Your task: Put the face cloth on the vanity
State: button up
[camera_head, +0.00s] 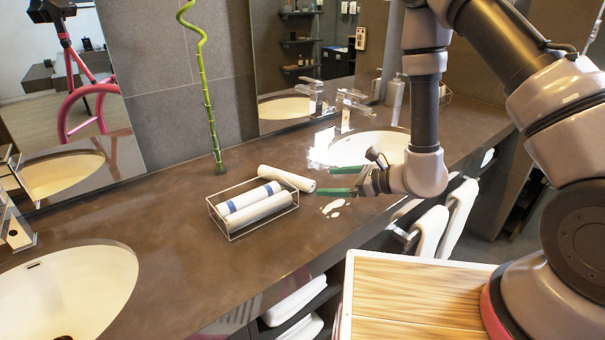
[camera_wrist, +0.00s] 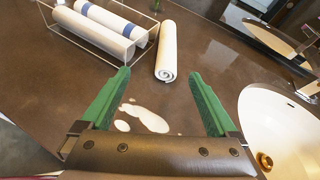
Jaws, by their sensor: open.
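A plain white rolled face cloth (camera_head: 287,178) lies on the brown vanity counter (camera_head: 165,220), just behind and beside a wire basket. It also shows in the wrist view (camera_wrist: 166,50), lying outside the basket with its spiral end toward me. My gripper (camera_head: 324,181) has its green fingers spread and empty, a little to the right of the cloth. In the wrist view my gripper (camera_wrist: 160,73) points toward the cloth's near end, which lies about level with the gap between the fingertips. Whether the fingers touch it I cannot tell.
White patches (camera_head: 333,207) lie on the counter under my gripper. Sinks stand left (camera_head: 70,290) and right (camera_head: 365,147). A bamboo stalk (camera_head: 208,100) stands behind the basket. The counter between basket and left sink is clear.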

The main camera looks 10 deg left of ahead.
aim_at(311, 183)
jog(key=shift+w+f+t, duration=0.15)
jog(key=shift+w+f, duration=0.1)
jog(key=shift+f, duration=0.2)
jog(key=shift+w+f+t, duration=0.15)
jog(key=shift+w+f, duration=0.05)
jog(key=shift+f, duration=0.25)
jog(key=x, duration=0.3)
jog(key=shift+w+a+f, duration=0.15)
jog(key=shift+a+f, duration=0.05)
jog(key=shift+a, duration=0.1)
jog(key=shift+x, duration=3.05)
jog(key=shift+w+r, duration=0.1)
grip_shut()
jog(key=shift+r, duration=0.1)
notch_tip(311, 183, up, 17)
jog(key=w+d+r+m+t+h, duration=0.1)
jog(key=w+d+m+t+h, duration=0.15)
jog(key=w+d, duration=0.55)
jog(key=w+d+r+m+t+h, duration=0.2)
jog(key=w+d+m, duration=0.15)
jog(key=d, duration=0.95)
jog(key=w+d+r+m+t+h, duration=0.1)
jog(key=d+m+h, duration=0.1)
jog(key=d, duration=0.8)
jog(key=w+d+r+m+t+h, duration=0.2)
jog(key=d, duration=0.9)
jog(key=shift+m, duration=0.3)
